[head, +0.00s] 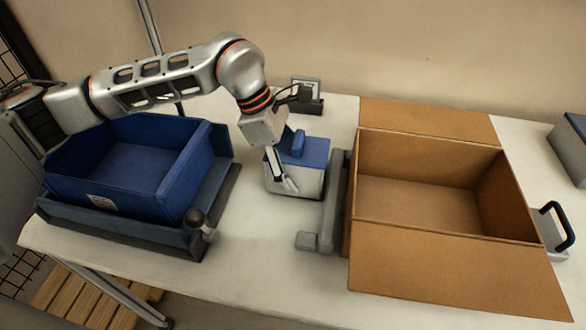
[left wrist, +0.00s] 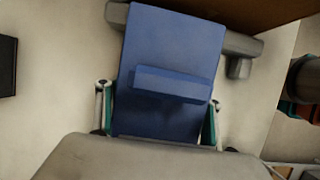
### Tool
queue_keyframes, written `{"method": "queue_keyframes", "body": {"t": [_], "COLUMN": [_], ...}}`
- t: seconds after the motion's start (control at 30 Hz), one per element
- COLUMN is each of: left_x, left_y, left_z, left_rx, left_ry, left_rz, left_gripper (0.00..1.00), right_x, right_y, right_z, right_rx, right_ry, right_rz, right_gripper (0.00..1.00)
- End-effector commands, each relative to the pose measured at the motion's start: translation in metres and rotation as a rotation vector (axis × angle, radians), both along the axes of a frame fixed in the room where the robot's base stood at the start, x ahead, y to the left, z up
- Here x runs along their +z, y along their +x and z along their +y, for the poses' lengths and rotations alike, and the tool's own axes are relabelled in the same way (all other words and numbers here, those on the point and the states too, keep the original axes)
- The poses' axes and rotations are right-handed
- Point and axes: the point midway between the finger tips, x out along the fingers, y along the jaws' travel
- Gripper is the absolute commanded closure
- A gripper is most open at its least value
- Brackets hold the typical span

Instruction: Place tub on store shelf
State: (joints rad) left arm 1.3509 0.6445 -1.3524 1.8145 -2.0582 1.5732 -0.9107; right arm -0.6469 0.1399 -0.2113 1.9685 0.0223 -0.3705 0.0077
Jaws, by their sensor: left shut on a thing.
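The tub (head: 312,180) is a pale box with a blue lid and a raised blue handle block, standing on the white table between the blue bin and the cardboard box. My left gripper (head: 290,172) reaches down over it from above. In the left wrist view the blue lid (left wrist: 172,45) lies between the two green-lined fingers (left wrist: 160,125), which are shut on the tub. Whether the tub's base touches the table is hard to tell. No store shelf can be made out clearly.
A blue bin (head: 130,145) sits in a dark tray at left. An open cardboard box (head: 430,265) stands at right in a grey holder (head: 333,200), close beside the tub. A small dark device (head: 307,97) is behind. Bare table (head: 255,240) lies in front.

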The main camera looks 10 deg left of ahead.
Motion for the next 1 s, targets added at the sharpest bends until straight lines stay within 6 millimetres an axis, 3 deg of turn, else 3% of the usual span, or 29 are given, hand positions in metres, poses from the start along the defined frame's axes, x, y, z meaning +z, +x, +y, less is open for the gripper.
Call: {"method": "queue_keyframes", "body": {"t": [0.27,0.3,0.37,0.77,1.0], "left_x": [-0.009,-0.010,-0.010,-0.006,0.027], "left_y": [0.000,0.000,0.000,0.000,0.001], "left_z": [0.000,0.000,0.000,0.001,0.015], "left_rx": [-0.001,-0.001,-0.001,0.000,0.002], "left_ry": [0.000,0.000,0.000,0.000,0.000], "left_rz": [-0.001,-0.001,-0.001,-0.002,-0.006], "left_gripper": [0.59,0.28,0.15,0.15,0.15], "right_x": [0.000,0.000,0.000,0.000,0.000], "right_y": [0.000,0.000,0.000,0.000,0.000], "right_z": [0.000,0.000,0.000,0.000,0.000], "right_rx": [0.000,-0.001,-0.001,-0.001,-0.001], "right_ry": [-0.001,-0.001,-0.001,-0.001,-0.001], "right_rz": [0.000,0.001,0.001,0.000,0.000], "right_gripper": [0.60,0.60,0.60,0.60,0.60]}}
